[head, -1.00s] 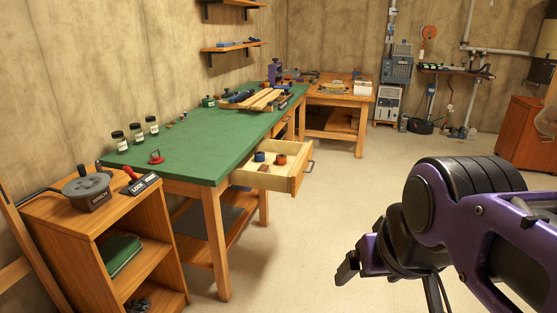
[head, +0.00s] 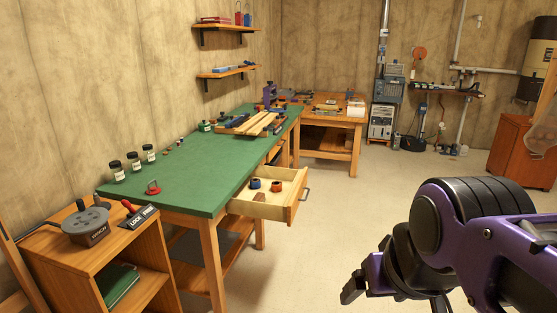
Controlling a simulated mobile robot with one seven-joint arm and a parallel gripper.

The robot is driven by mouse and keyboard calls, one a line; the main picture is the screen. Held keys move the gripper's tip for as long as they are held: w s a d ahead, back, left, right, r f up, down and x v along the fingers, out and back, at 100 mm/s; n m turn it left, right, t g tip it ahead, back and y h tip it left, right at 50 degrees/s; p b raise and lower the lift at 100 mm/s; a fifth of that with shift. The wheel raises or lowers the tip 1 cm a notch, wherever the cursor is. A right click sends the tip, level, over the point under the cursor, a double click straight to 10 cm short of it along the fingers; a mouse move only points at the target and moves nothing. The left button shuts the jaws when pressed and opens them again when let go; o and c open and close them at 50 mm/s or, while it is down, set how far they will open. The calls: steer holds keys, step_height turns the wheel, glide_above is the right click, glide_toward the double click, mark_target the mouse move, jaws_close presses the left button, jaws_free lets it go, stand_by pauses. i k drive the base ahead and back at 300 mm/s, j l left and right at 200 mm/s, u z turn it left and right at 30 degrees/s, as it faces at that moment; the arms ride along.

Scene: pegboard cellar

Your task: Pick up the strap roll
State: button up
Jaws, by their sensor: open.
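An open wooden drawer (head: 291,208) sticks out from under the green-topped workbench (head: 205,172). In it lie a small dark blue roll (head: 255,184), an orange-brown roll (head: 277,186) and a small brown block (head: 259,197). Either roll could be the strap roll; I cannot tell which from here. My gripper (head: 366,287) is at the lower right, open and empty, in front of the drawer and to its right, well apart from it. Its far finger is partly hidden by my wrist.
Jars (head: 133,162) and a red-handled item (head: 153,187) stand on the bench, with wooden boards (head: 250,124) farther back. A small cabinet (head: 150,262) stands at the lower left. The floor (head: 335,205) right of the drawer is clear.

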mark_target(255, 183)
steer(key=u, duration=1.5)
steer(key=l+u, duration=0.2)
steer(key=u, duration=0.2)
steer(key=i+l+u, duration=0.1)
steer(key=l+u, duration=0.6)
steer(key=l, duration=0.4)
steer(key=l+u, duration=0.1)
steer(key=l, duration=0.5)
steer(key=k+l+u, duration=0.1)
steer(key=l, duration=0.45)
steer(key=k+l+u, duration=0.1)
steer(key=l, duration=0.45)
